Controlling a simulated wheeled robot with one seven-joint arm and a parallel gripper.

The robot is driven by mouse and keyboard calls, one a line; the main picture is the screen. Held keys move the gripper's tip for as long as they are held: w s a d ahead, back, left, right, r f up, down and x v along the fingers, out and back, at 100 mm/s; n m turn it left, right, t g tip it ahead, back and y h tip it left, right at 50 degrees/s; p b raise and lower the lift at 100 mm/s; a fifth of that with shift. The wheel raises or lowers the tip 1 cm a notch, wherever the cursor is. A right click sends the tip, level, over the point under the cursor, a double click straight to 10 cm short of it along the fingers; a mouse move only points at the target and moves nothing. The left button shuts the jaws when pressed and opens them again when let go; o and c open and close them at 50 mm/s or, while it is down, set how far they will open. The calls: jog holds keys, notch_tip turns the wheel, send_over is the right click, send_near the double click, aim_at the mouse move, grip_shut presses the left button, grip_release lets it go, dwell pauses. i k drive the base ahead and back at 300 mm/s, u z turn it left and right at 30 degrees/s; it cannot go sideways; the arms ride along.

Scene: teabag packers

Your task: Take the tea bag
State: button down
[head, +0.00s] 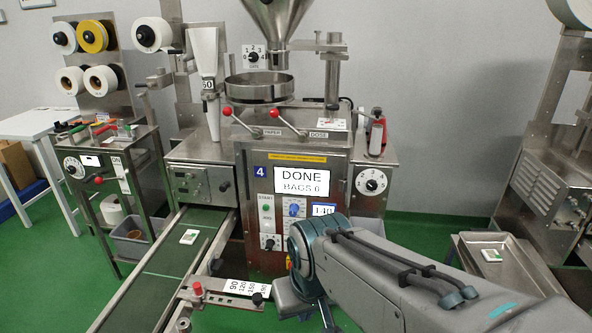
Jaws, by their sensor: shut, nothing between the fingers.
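A small white tea bag with a green mark (189,237) lies flat on the dark green conveyor belt (165,262) at the left of the middle packing machine. Nothing touches it. My arm reaches in from the lower right and bends down in front of this machine, to the right of the belt. My gripper's fingers do not show; the arm runs out of the picture at the bottom edge.
The middle machine's screen (303,182) reads DONE, BAGS 0. A ruler bar with a red knob (225,290) crosses beside the belt. A similar white and green packet (491,255) lies in a metal tray (520,268) at right.

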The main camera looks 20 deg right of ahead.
aim_at(190, 236)
jog(key=z, duration=0.5)
jog(key=i, duration=1.05)
jog(key=u, duration=0.85)
jog(key=k, duration=1.15)
jog(key=u, duration=0.4)
jog(key=i, duration=0.8)
jog(key=u, duration=0.4)
